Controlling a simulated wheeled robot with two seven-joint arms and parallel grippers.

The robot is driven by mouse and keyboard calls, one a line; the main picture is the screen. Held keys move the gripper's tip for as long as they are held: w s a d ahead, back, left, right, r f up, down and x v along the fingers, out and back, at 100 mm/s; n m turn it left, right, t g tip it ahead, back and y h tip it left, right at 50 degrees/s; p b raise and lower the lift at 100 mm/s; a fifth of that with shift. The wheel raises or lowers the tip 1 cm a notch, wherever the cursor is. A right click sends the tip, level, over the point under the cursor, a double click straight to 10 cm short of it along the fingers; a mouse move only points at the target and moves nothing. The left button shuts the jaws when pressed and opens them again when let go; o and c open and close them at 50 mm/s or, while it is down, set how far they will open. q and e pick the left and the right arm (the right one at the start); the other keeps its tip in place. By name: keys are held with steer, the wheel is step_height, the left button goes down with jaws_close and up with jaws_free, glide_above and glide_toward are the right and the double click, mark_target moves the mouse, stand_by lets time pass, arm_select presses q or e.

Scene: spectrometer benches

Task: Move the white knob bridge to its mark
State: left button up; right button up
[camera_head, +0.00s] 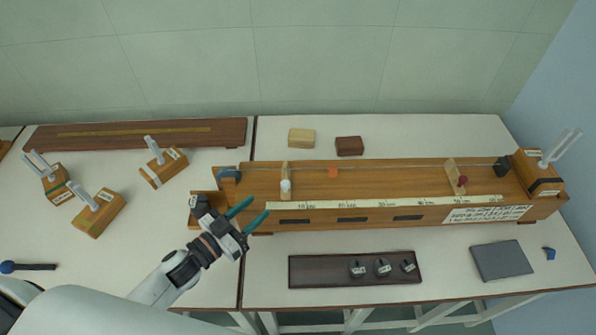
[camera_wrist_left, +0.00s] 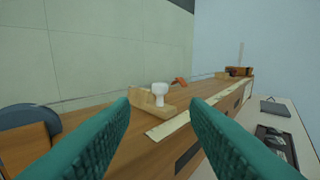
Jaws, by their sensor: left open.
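The white knob bridge (camera_head: 286,184) stands near the left end of the long wooden sonometer box (camera_head: 370,170), under the string. In the left wrist view its white knob (camera_wrist_left: 160,91) and wooden wedge show straight ahead between the fingers. A small orange marker (camera_head: 333,172) is at the string, right of the bridge; it also shows beyond the knob in the wrist view (camera_wrist_left: 180,81). My left gripper (camera_head: 252,207) is open and empty, with teal fingers, left of and nearer than the bridge, apart from it. My right gripper is not in view.
A paper scale (camera_head: 380,203) runs along the box. A dark tray (camera_head: 320,269) with small weights lies in front. Tuning forks on wooden blocks stand left and far right.

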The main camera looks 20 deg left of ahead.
mark_target(282, 186)
arm_select(q)
steer(key=p+x, duration=0.1)
steer(key=x, duration=1)
steer(key=shift+p, duration=0.35)
steer(key=shift+c, duration=0.5)
steer(key=shift+a, duration=0.1)
jaws_close()
